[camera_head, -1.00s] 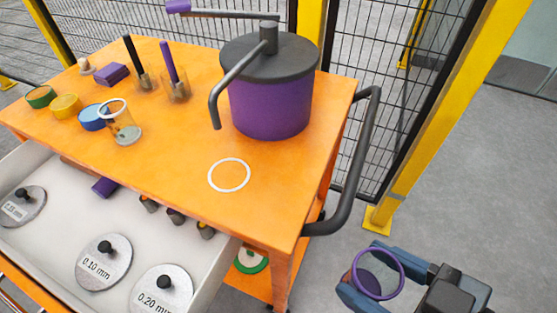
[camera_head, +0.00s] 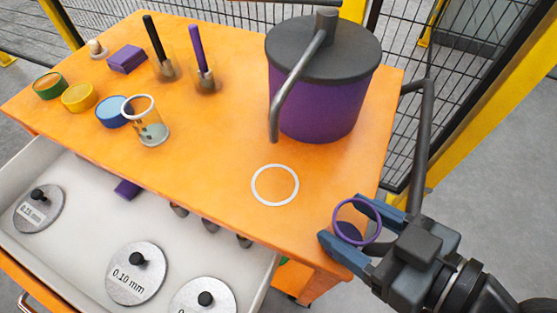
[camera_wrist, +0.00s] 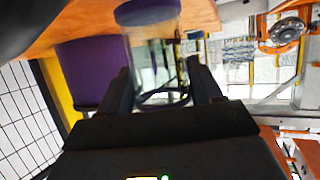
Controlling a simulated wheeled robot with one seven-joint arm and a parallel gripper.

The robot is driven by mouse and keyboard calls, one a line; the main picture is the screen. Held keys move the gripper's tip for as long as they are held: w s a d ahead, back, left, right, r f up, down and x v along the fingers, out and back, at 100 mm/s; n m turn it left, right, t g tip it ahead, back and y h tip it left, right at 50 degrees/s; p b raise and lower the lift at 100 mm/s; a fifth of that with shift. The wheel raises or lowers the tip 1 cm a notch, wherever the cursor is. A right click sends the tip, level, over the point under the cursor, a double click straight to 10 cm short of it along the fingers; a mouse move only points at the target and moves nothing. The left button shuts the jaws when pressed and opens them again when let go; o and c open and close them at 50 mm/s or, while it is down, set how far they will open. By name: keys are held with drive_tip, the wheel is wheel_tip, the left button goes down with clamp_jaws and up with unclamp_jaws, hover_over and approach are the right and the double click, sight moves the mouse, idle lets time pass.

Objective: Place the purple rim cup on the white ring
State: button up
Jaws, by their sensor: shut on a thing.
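The purple rim cup (camera_head: 340,228) is a clear cup with a purple rim, held between the fingers of my gripper (camera_head: 345,229). In the head view my gripper is shut on it near the right front edge of the orange table, right of and nearer than the white ring. The white ring (camera_head: 254,195) lies flat and empty on the table top, in front of the purple dispenser.
The purple dispenser (camera_head: 318,105) with a grey lid and bent spout stands behind the ring. A white-rimmed cup (camera_head: 150,132) stands to the left. A dark handle rail (camera_head: 421,150) runs along the table's right side. An open drawer (camera_head: 85,225) holds labelled discs.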

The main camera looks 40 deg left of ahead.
drive_tip(key=a, duration=0.3)
drive_tip(key=w+a, duration=0.1)
drive_tip(key=a, duration=0.3)
drive_tip(key=a+p, duration=0.1)
drive_tip(key=a, duration=0.2)
drive_tip(key=shift+w+a, duration=0.15)
drive_tip(key=shift+w, duration=0.2)
drive_tip(key=a, duration=0.4)
drive_tip(key=shift+w+r, duration=0.1)
drive_tip(key=shift+w, duration=0.15)
drive_tip(key=shift+a+f, duration=0.15)
drive_tip(key=shift+f, duration=0.7)
drive_tip(key=shift+f, duration=0.2)
drive_tip(key=o, duration=1.1)
drive_tip(key=shift+r, duration=0.1)
drive_tip(key=shift+c, duration=0.2)
